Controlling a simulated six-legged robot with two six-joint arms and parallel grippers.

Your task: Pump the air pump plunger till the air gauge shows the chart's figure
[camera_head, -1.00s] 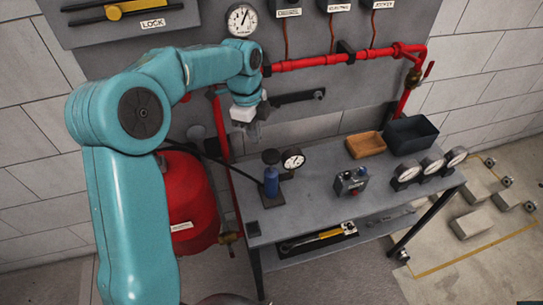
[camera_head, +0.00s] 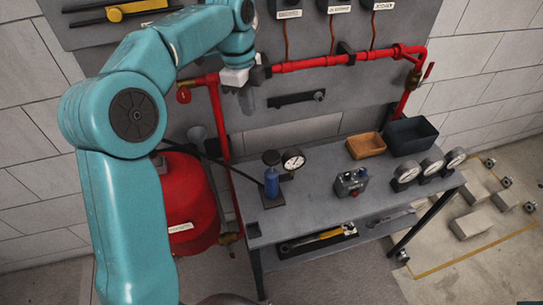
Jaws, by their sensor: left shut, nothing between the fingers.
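The air pump (camera_head: 271,182) is a small blue cylinder with a dark round plunger knob (camera_head: 271,157) on top. It stands upright on a dark base at the left part of the grey bench. The air gauge (camera_head: 293,160), with a white dial, stands just right of it; its reading is too small to tell. I cannot make out a chart. My right gripper is not in view.
A red pipe (camera_head: 330,60) runs along the panel. A red tank (camera_head: 188,205) stands left of the bench.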

